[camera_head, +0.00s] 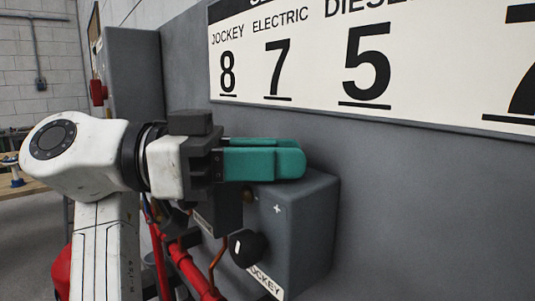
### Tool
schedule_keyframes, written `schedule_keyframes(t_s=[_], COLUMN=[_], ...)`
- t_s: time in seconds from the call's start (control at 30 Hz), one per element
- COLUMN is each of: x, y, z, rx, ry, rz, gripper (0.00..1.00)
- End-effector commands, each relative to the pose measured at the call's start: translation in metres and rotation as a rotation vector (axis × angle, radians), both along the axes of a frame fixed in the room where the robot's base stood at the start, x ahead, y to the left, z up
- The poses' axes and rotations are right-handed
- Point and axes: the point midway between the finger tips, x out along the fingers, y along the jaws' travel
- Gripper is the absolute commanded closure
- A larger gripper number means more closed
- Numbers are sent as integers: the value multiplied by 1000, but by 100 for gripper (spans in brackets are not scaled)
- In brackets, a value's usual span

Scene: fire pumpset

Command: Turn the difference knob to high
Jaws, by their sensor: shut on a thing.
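A grey control box (310,220) with a "JOCKEY" label along its bottom edge is mounted on the grey panel. A black knob (248,247) with a white mark sits low on its face, clear of my fingers. A white plus mark (277,209) is above that knob. My gripper (285,160) has teal fingers and reaches in from the left, across the upper part of the box. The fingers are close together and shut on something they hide. No difference knob is visible; that part of the box is covered by the fingers.
A large sign (365,60) with black numbers is on the panel above the box. Red pipes (190,270) and a copper tube (219,258) run below and left of the gripper. Another grey box (133,85) with a red part stands behind at left.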

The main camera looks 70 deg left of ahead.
Motion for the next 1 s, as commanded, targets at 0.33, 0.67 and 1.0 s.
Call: schedule_keyframes(t_s=[0.33,0.67,1.0], x=[-1,-4,-57], y=[2,2,24], z=[1,0,0], rx=[-2,0,-1], ry=[-2,-1,-4], rz=[7,5,8], gripper=[49,48,48])
